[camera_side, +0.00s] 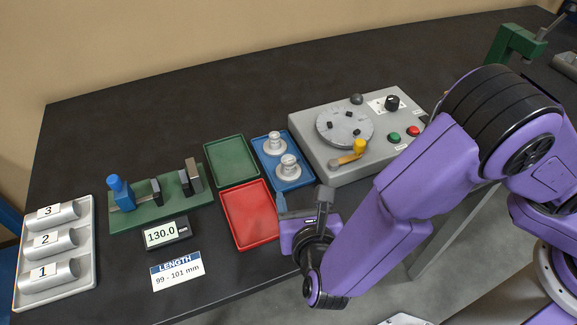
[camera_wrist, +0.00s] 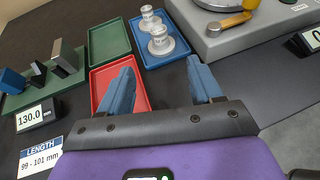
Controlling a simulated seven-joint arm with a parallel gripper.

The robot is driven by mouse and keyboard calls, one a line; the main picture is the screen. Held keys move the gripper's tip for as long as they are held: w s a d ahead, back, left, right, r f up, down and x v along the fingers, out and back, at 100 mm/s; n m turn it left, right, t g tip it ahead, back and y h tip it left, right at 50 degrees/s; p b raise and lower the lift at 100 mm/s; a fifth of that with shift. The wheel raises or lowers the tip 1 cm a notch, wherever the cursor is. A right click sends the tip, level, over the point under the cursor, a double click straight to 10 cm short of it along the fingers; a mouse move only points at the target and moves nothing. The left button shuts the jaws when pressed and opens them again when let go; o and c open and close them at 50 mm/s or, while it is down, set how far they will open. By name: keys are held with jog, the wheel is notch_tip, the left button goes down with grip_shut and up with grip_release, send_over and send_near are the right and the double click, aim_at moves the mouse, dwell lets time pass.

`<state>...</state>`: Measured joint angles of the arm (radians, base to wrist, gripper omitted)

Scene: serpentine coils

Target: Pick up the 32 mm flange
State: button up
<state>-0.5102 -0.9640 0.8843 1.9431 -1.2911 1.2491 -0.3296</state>
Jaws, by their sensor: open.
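Two silver stepped flanges stand upright in the blue tray (camera_side: 307,181). The rear flange (camera_side: 275,142) shows in the wrist view (camera_wrist: 147,17) as the farther one. The front flange (camera_side: 288,167) shows in the wrist view (camera_wrist: 160,42) as the nearer one and looks slightly larger. No size marking is readable, so I cannot tell which is 32 mm. My gripper (camera_side: 302,200) is open and empty, in front of the blue tray in the side view. In the wrist view its two blue fingers (camera_wrist: 160,68) point toward the front flange, apart from it.
A red tray (camera_side: 250,215) and a green tray (camera_side: 231,160) lie left of the blue tray. A grey box (camera_side: 378,165) with a round plate, yellow lever and buttons stands right. A green gauge stand (camera_side: 165,211), display (camera_side: 166,233) and cylinder rack (camera_side: 87,275) are farther left.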

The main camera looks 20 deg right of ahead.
aim_at(290, 166)
jog(key=x, duration=1.4)
jog(key=shift+w, duration=0.15)
grip_shut()
